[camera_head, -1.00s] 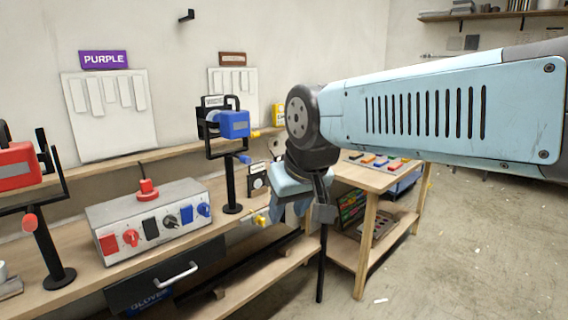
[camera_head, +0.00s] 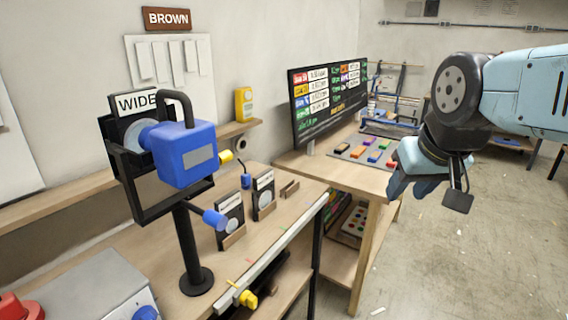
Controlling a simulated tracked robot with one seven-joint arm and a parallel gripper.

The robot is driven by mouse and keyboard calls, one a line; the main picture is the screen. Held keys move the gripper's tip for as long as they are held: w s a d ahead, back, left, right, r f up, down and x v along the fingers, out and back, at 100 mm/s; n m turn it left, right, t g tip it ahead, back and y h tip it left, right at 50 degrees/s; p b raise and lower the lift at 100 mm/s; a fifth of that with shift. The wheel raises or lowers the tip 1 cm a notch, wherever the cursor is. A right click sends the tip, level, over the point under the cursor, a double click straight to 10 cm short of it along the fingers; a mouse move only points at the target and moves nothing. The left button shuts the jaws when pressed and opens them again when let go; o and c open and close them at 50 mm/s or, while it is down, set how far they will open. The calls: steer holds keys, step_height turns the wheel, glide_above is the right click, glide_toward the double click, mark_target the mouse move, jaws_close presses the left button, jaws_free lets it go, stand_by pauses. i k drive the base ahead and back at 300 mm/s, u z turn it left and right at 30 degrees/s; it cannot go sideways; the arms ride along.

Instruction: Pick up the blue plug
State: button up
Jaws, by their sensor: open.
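A large blue block (camera_head: 185,155) with a black carry handle is mounted on a black stand (camera_head: 190,240), in front of a "WIDE" label. A small blue cylinder (camera_head: 214,219) sticks out lower on that stand. Another small blue piece (camera_head: 246,181) shows farther back by a yellow knob (camera_head: 226,157). Which of these is the blue plug I cannot tell for sure. My gripper (camera_head: 430,190) is at the right, open and apart from all of them, with its fingers pointing down. I see nothing between its fingers.
A grey box (camera_head: 85,285) with a red knob stands at the lower left. Two dial cards (camera_head: 263,190) stand on the wooden bench behind the stand. A dark monitor (camera_head: 325,100) and a table with coloured blocks (camera_head: 365,157) are beyond.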

mark_target(246, 178)
steer(key=z, duration=0.1)
steer(key=i, duration=1.25)
steer(key=u, duration=0.25)
